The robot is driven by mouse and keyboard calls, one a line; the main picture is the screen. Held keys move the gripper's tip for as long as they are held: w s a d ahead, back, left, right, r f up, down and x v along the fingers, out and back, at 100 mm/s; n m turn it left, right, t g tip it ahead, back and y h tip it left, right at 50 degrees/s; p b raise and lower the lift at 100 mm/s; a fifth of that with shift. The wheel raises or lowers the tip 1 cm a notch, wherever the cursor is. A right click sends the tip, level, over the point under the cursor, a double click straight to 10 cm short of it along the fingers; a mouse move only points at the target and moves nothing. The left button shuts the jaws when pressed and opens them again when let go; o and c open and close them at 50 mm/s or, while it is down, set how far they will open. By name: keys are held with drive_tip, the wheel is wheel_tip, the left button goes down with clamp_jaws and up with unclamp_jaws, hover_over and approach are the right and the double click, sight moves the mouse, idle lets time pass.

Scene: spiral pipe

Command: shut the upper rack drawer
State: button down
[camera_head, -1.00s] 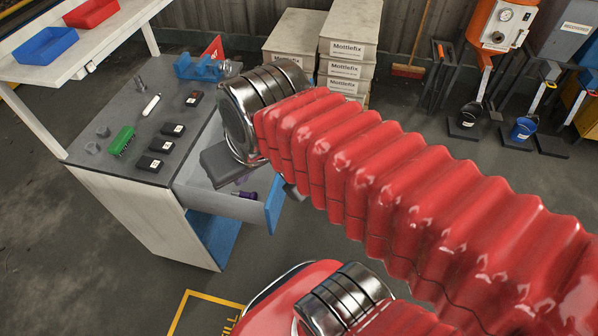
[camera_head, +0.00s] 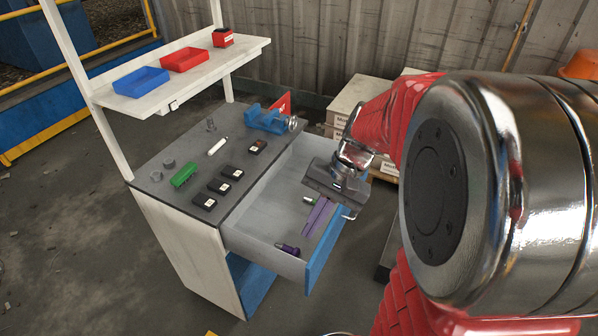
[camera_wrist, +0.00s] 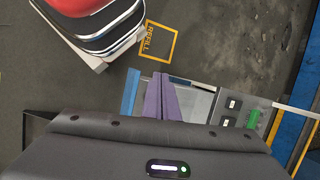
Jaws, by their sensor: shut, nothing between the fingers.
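The upper rack drawer (camera_head: 262,228) stands open, pulled out from under the grey worktop, with its blue front (camera_head: 332,252) facing right. In the wrist view the blue front (camera_wrist: 130,93) shows left of the fingers. My gripper (camera_head: 310,229) has purple fingers and is shut and empty. It points down over the open drawer, inward of the blue front; its exact height is unclear. In the wrist view my gripper (camera_wrist: 158,77) hides part of the drawer.
The worktop (camera_head: 185,160) carries several black boxes, a green block (camera_head: 184,174) and a blue vise (camera_head: 265,118). A shelf (camera_head: 180,82) with red and blue bins stands above it. White boxes (camera_head: 350,100) stand behind. The floor in front is clear.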

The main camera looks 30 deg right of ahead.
sight(336, 232)
drive_tip(key=w+d+f+m+t+y, duration=0.35)
drive_tip(key=d+f+m+y, duration=0.35)
drive_tip(key=d+f+m, duration=0.5)
drive_tip(key=s+d+f+m+t, duration=0.3)
drive_tip(key=d+f+m+t, duration=0.1)
drive_tip(key=d+f, duration=0.3)
drive_tip(key=s+d+f+m+t+h, duration=0.1)
drive_tip(key=s+d+f+m+t, duration=0.2)
drive_tip(key=d+f+t, duration=0.3)
drive_tip(key=shift+d+f+m+t, duration=0.35)
drive_tip(key=shift+d+f+m, duration=0.1)
drive_tip(key=shift+d, duration=0.2)
drive_tip(key=shift+a, duration=0.1)
drive_tip(key=x, duration=1.3)
drive_tip(key=shift+w+a, duration=0.25)
drive_tip(key=shift+w, duration=0.05)
drive_tip(key=shift+a, duration=0.1)
